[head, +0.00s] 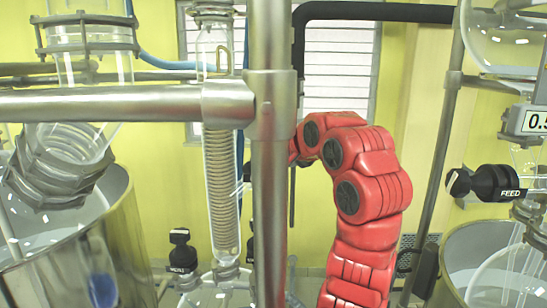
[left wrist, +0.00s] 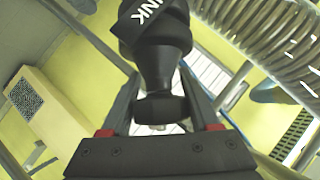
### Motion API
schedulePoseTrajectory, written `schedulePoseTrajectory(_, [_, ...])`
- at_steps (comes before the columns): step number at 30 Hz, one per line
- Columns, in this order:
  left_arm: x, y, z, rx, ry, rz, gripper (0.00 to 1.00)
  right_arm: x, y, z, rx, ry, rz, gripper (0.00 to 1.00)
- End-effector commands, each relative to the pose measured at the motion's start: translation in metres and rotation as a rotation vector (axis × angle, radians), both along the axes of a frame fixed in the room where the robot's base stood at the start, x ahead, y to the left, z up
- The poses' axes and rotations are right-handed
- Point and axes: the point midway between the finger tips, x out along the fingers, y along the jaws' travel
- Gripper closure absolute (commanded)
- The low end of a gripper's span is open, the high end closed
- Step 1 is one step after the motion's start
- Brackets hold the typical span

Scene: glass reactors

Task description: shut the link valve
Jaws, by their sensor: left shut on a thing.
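The link valve's black handle (left wrist: 158,55) fills the upper middle of the left wrist view, with the letters "INK" readable on its label. My left gripper (left wrist: 160,82) has its two dark fingers on either side of the handle's narrow part and is shut on it. In the head view, a red arm (head: 365,190) rises from the bottom and bends left behind the vertical metal post. The post hides its gripper and most of the link valve there. My right gripper is in neither view.
The metal post (head: 270,190) and horizontal rail (head: 120,103) stand in front of the arm. A coiled glass condenser (head: 222,185) is close on the left. A black FEED valve (head: 490,183) is at right. Steel vessels (head: 75,255) stand at lower left and lower right.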

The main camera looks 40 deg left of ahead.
Motion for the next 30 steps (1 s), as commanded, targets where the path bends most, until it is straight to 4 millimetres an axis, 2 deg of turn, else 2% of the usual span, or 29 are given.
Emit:
schedulePoseTrajectory(12, [0.001, -0.003, -0.003, -0.073, 0.118, -0.143, 0.94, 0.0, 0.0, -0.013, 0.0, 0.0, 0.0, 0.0])
schedulePoseTrajectory(29, [0.002, -0.003, -0.003, -0.085, 0.14, -0.164, 0.94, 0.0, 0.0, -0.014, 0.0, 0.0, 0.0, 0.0])
schedulePoseTrajectory(30, [0.002, -0.003, -0.003, -0.085, 0.139, -0.163, 0.37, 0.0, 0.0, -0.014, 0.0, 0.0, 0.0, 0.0])
